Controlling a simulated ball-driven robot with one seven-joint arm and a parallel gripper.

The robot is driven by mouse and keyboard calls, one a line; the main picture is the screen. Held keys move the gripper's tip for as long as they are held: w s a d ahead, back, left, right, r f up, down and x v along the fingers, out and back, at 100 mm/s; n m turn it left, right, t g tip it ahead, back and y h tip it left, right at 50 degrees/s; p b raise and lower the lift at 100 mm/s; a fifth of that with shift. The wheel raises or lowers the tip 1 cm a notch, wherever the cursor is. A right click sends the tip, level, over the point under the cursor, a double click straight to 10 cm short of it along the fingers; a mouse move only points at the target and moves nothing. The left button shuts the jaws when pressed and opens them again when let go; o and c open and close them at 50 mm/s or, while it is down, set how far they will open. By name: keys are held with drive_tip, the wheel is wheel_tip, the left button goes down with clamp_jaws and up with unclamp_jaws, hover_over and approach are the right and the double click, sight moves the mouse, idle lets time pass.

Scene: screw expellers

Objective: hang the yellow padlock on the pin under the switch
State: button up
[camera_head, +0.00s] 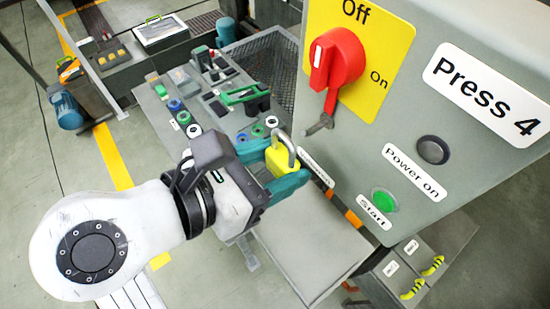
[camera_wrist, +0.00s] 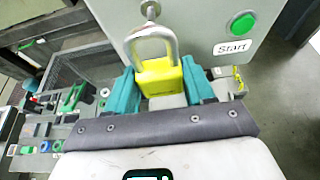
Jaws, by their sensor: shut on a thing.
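The yellow padlock (camera_head: 281,161) is upright between the teal fingers of my gripper (camera_head: 273,168), which is shut on its body. Its grey shackle stands up above the fingers. The wrist view also shows the padlock (camera_wrist: 160,80) in my gripper (camera_wrist: 162,90). The red switch (camera_head: 337,58) is on a yellow plate on the grey cabinet. The metal pin (camera_head: 319,125) sticks out below it. In the head view the shackle is left of and below the pin, apart from it. In the wrist view the pin (camera_wrist: 150,9) shows just above the shackle; the depth between them is unclear.
The grey cabinet (camera_head: 405,110) with its green Start button (camera_head: 384,200) stands at right. A bench (camera_head: 190,105) with coloured tools and rings lies behind my gripper. A grey plate (camera_head: 310,245) is below the padlock. Yellow-black handles (camera_head: 413,289) are at lower right.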

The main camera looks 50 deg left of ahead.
sight(323, 142)
drive_tip(key=shift+w+d+p, duration=0.15)
drive_tip(key=shift+w+p, duration=1.1)
drive_tip(key=shift+w, duration=0.1)
drive_tip(key=shift+w+d+p, duration=0.1)
drive_tip(key=shift+w+p, duration=1.1)
drive_tip(key=shift+w, duration=0.1)
idle(0.8)
drive_tip(key=shift+w+f, duration=0.1)
drive_tip(key=shift+f, duration=0.15)
